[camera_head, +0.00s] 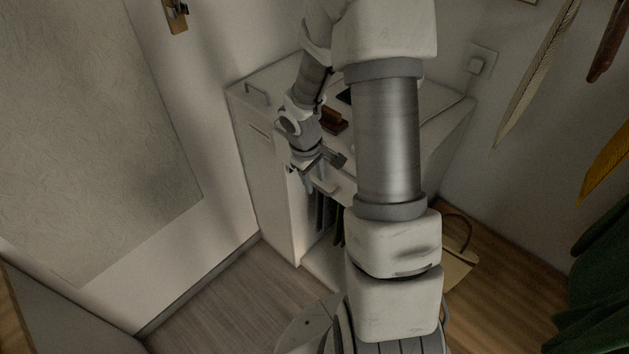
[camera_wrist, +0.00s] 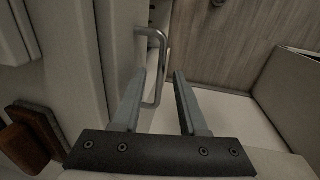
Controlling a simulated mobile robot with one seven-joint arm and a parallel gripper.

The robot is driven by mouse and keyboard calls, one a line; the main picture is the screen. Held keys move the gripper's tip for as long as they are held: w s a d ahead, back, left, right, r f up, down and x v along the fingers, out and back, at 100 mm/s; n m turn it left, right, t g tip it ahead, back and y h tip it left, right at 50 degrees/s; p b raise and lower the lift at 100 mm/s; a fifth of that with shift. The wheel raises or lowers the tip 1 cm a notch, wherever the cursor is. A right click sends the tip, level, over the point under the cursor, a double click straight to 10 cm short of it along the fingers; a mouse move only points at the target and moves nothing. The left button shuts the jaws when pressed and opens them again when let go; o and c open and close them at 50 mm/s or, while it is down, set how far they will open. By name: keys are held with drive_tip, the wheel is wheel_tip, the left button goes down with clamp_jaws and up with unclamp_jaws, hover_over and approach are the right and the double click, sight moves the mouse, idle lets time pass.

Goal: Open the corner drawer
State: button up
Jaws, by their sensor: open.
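The white corner cabinet (camera_head: 268,180) stands against the walls, partly hidden behind my arm. In the wrist view a pale drawer front (camera_wrist: 88,70) carries a metal bar handle (camera_wrist: 162,60). My gripper (camera_wrist: 159,76) is open, with one finger on each side of the handle's bar. I cannot tell whether either finger touches it. In the head view my gripper (camera_head: 318,172) is at the cabinet's upper front, near a white drawer panel (camera_head: 343,186). The handle between the fingers is not clear there.
Brown and dark items (camera_head: 333,121) lie on the cabinet top, near a metal handle (camera_head: 256,94) at its left. Dark items (camera_head: 324,213) stand in the open space below. A tan bag (camera_head: 458,262) is on the floor at right. The floor (camera_head: 235,312) at front left is clear.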

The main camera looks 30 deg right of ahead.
drive_tip(key=shift+f, duration=0.2)
drive_tip(key=shift+c, duration=0.2)
clamp_jaws()
idle(1.2)
